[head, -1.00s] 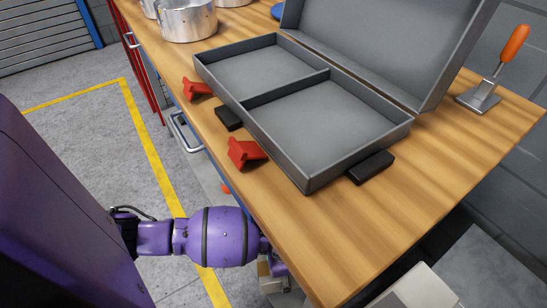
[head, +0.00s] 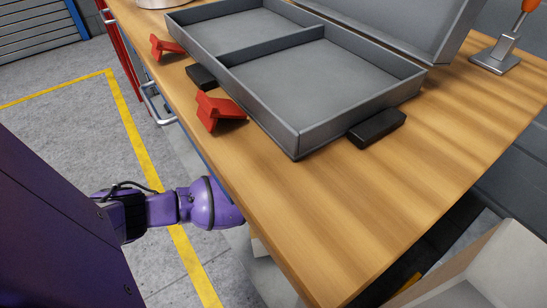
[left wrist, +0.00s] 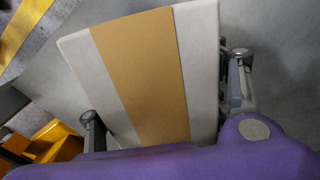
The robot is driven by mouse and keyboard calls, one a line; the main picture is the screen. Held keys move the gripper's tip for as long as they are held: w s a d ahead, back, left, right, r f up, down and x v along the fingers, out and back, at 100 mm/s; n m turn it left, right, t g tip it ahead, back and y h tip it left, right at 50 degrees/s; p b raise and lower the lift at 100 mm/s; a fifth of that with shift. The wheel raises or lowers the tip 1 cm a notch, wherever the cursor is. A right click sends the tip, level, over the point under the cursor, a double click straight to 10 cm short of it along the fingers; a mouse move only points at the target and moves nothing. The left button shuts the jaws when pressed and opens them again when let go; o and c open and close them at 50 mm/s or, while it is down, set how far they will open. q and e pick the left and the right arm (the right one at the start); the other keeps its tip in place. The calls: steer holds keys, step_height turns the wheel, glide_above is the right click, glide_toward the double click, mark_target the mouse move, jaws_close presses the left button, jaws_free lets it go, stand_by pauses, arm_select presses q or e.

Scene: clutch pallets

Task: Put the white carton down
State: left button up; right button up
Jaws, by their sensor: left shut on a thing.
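The white carton (left wrist: 197,50), with a broad tan stripe down its middle, fills the centre of the left wrist view. My left gripper (left wrist: 165,87) is shut on it, one finger at each side. In the head view my purple left arm reaches in from the left, below the bench's near edge. The bench edge hides the left gripper there, and only a small pale piece that looks like the carton shows under the edge. What lies directly beneath the carton cannot be told. My right gripper is not in view.
An open pale box (head: 485,275) stands low at the right. A yellow object (left wrist: 55,140) shows in the left wrist view.

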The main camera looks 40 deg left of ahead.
arm_select(q)
steer(key=shift+f, duration=0.8)
steer(key=shift+r, duration=0.15)
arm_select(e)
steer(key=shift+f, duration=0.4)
arm_select(q)
steer(key=o, duration=1.5)
steer(key=shift+f, duration=0.2)
steer(key=shift+r, duration=0.1)
step_height(320, 180, up, 8)
steer(key=p, duration=0.3)
steer(key=shift+s, duration=0.1)
steer(key=shift+f, duration=0.2)
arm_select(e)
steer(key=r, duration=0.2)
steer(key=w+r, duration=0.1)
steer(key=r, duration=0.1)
